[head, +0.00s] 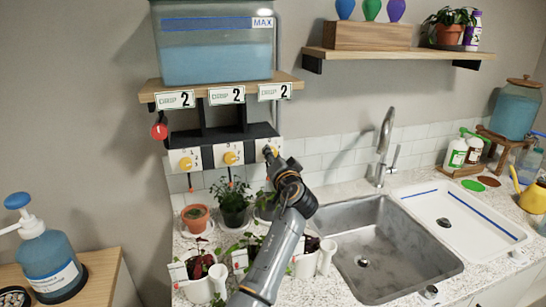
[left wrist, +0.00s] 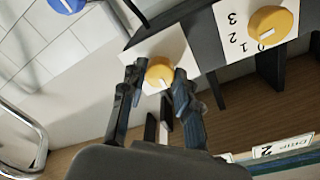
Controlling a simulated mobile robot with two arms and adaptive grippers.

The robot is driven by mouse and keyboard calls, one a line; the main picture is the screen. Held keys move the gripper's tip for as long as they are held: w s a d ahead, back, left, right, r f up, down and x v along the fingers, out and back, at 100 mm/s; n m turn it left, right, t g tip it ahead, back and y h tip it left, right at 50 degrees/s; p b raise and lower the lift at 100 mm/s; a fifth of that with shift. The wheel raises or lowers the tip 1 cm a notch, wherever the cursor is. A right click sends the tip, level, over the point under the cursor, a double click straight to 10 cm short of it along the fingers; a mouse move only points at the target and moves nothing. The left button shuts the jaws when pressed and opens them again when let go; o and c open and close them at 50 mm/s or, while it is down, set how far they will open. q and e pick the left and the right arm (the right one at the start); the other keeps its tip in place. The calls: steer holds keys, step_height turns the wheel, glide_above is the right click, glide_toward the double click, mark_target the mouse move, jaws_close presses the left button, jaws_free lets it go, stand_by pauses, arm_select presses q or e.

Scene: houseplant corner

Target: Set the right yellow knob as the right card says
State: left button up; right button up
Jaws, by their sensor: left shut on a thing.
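The right yellow knob (left wrist: 160,72) sits on a white dial plate, between the fingers of my left gripper (left wrist: 157,88). The gripper is shut on it. A pale mark shows on the knob's face, but the fingers and glare hide its plate's numbers. In the head view my left gripper (head: 272,158) covers most of this knob, at the right end of the row. The right card (head: 274,91) hangs on the shelf edge above it and reads DRIP 2. My right gripper is not in view.
The middle yellow knob (head: 230,158) and left yellow knob (head: 186,163) are beside it. A red valve (head: 159,129) hangs at left. A water tank (head: 215,50) stands on the shelf above. Potted plants (head: 233,200) stand below; the sink (head: 375,255) is to the right.

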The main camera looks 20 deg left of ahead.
arm_select(q)
jaws_close()
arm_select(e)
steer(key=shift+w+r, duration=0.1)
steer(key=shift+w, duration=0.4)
arm_select(q)
steer(key=shift+m, duration=0.3)
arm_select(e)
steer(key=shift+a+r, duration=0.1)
arm_select(q)
steer(key=shift+r+m+g+y+p, duration=0.1)
steer(key=shift+m+g+y+p, duration=0.1)
steer(key=shift+m+p, duration=2.95)
steer(key=shift+r+m+g+y+p, duration=0.15)
steer(key=shift+m+p, duration=1.85)
steer(key=shift+m, duration=2.25)
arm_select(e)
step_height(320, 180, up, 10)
arm_select(q)
steer(key=shift+f, duration=0.1)
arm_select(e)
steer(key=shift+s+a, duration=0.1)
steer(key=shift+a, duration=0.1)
